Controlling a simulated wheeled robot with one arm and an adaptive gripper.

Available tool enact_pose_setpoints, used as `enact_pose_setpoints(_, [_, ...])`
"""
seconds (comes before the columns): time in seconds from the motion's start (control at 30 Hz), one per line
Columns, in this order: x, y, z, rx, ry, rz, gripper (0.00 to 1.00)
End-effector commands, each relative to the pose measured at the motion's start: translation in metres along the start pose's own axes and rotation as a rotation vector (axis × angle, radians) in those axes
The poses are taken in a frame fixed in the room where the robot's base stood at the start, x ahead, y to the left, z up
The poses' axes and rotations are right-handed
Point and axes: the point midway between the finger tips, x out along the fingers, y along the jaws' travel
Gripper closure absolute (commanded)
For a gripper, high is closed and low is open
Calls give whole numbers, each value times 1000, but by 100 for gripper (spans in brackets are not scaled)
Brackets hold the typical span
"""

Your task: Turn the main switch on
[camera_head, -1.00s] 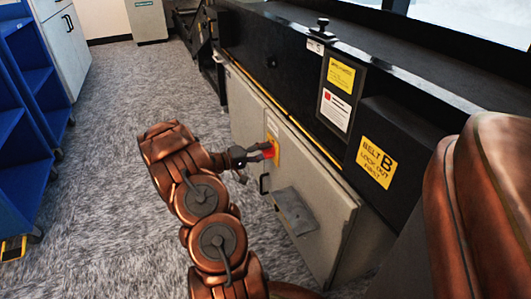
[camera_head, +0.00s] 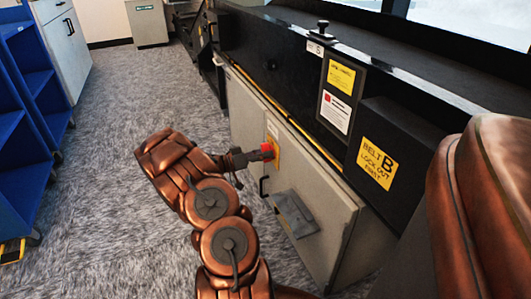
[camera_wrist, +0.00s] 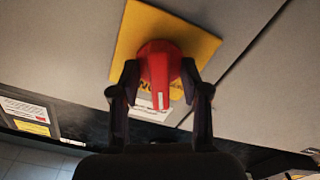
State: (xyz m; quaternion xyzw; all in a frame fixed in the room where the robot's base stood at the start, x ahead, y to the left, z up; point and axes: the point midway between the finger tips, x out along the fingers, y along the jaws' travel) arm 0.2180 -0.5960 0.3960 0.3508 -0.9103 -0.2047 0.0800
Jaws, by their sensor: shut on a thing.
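The main switch is a red rotary knob (camera_wrist: 160,75) on a yellow square plate (camera_wrist: 190,35), fixed to the front of a light grey cabinet (camera_head: 318,195). In the head view the red knob (camera_head: 268,151) shows at the end of my gripper (camera_head: 262,154). In the wrist view my gripper (camera_wrist: 160,88) has one dark finger on each side of the knob and is shut on it. A white mark on the knob points toward the bottom of the wrist view. Lettering on the plate is partly hidden by the knob and fingers.
A black conveyor housing with a yellow "Belt B lock out first" label (camera_head: 377,163) stands above the cabinet. A grey tray-like ledge (camera_head: 296,213) juts from the cabinet. Blue shelving (camera_head: 35,120) stands at left. Carpet (camera_head: 120,120) between is clear.

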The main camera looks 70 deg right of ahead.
Motion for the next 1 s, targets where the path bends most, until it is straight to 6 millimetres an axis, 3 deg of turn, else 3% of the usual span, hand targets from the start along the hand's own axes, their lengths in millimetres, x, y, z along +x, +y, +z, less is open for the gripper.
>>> enact_pose_setpoints(0.03, [9, 1, 0, 53, -3, 5, 100])
enact_pose_setpoints(0.43, [9, 0, 0, 488, -3, 4, 100])
enact_pose_setpoints(0.77, [9, 0, 1, 570, -6, 4, 100])
enact_pose_setpoints(0.8, [9, 0, 1, 570, -6, 4, 54])
enact_pose_setpoints(1.0, [6, -1, 1, 567, -5, 1, 54])
